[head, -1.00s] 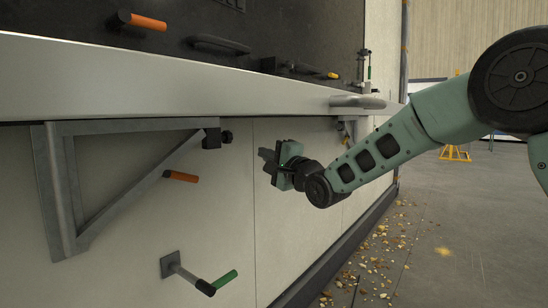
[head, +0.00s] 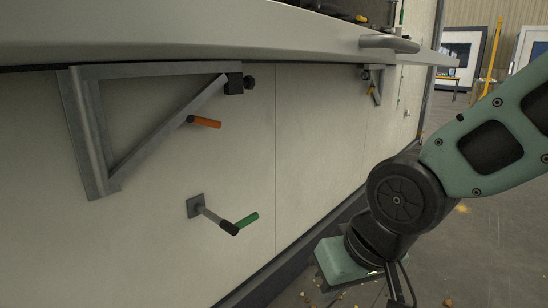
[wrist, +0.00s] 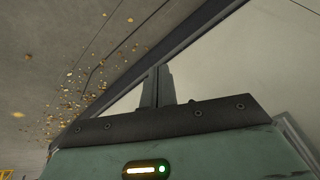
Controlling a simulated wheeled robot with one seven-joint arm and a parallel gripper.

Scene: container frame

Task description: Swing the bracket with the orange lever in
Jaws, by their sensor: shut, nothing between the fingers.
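The bracket (head: 98,185) is a grey metal triangle under the long ledge, at the left of the head view. Its top bar runs right to a black block with a knob (head: 238,84). The orange lever (head: 205,122) sits beside its slanted brace. I cannot tell how far the bracket stands out from the wall. My gripper's green body (head: 342,262) is low at the right, well apart from the bracket, and its fingertips are hidden there. In the wrist view my gripper (wrist: 157,86) has its fingers together and empty, with pale wall and floor beyond.
A green-gripped handle (head: 245,222) sticks out from the wall below the orange lever. The pale ledge (head: 200,35) overhangs the wall. A second bracket (head: 375,78) with a yellow-orange lever is farther along. Small debris lies on the floor (wrist: 95,70) by the wall.

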